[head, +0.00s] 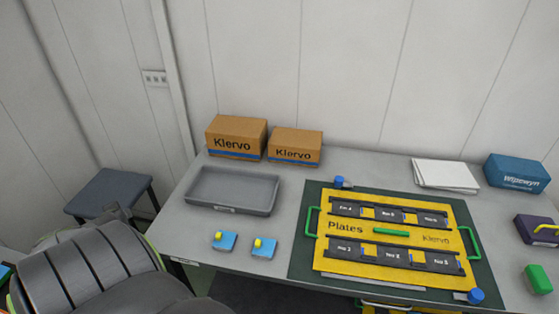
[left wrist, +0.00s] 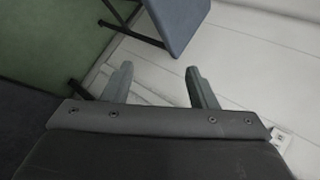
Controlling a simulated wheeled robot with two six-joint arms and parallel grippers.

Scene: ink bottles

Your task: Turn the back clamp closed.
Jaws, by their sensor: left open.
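The back clamp (head: 338,182) is a small blue knob with a short bar beside it, at the back left edge of the dark green mat (head: 302,262). It is too small to tell how far it is turned. A similar blue front clamp (head: 475,296) is at the front right. Between them lies the yellow board (head: 345,228) marked "Plates", with dark labelled strips and green side handles. My left gripper (left wrist: 158,70) is open and empty in the left wrist view, over the floor near a stool, far from the clamp. My right gripper is not in view.
White sheets (head: 445,174), a blue box (head: 516,172) and a green block (head: 538,279) are at right. A stool (head: 108,194) stands left.

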